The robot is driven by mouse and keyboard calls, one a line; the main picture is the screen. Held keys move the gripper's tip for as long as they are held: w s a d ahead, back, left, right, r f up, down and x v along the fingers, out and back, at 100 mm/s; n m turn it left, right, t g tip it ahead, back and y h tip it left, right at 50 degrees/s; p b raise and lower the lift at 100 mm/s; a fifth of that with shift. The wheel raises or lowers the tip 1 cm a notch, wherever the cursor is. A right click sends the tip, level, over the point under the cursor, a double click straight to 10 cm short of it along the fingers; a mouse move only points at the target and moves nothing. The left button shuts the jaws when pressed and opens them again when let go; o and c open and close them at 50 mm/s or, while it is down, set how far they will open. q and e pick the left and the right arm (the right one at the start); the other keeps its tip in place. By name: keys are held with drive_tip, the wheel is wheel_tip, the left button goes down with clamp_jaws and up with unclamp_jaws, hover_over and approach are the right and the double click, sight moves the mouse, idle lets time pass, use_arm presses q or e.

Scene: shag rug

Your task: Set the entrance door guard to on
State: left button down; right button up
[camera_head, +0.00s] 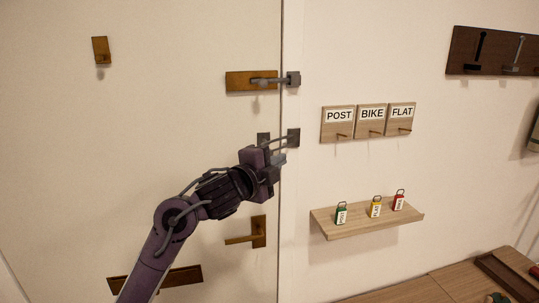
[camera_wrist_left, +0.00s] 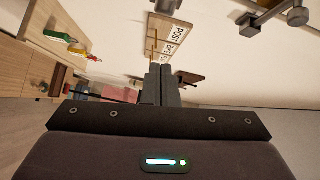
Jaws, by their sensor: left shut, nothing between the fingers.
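The door guard appears to be the pair of small dark plates by the door's edge. One plate (camera_head: 263,139) is on the door and the other (camera_head: 293,136) is on the frame, with a thin grey bar (camera_head: 283,141) spanning the gap between them. My left gripper (camera_head: 281,160) is shut and empty, just below this bar; I cannot tell whether it touches. In the left wrist view my closed fingers (camera_wrist_left: 160,85) point toward the key signs. A grey metal piece with a round knob (camera_wrist_left: 297,17) shows at upper right there. My right gripper is not in view.
Above is a brass-plated bolt (camera_head: 240,81) reaching a dark block on the frame. A door handle (camera_head: 258,232) is below my gripper. To the right are POST, BIKE and FLAT plaques (camera_head: 370,121) and a shelf (camera_head: 365,226) with three tagged keyrings.

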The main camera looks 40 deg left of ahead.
use_arm(q)
drive_tip(key=a, duration=0.1)
drive_tip(key=w+a+p, duration=0.1)
drive_tip(key=w+a, duration=0.1)
drive_tip(key=a, duration=0.1)
drive_tip(key=shift+w+f+p, duration=0.1)
drive_tip(key=shift+f+p, duration=0.25)
drive_tip(key=shift+f, duration=0.05)
drive_tip(key=a, duration=0.6)
drive_tip(key=shift+w+b, duration=0.15)
drive_tip(key=shift+b, duration=0.25)
drive_tip(key=shift+a, duration=0.1)
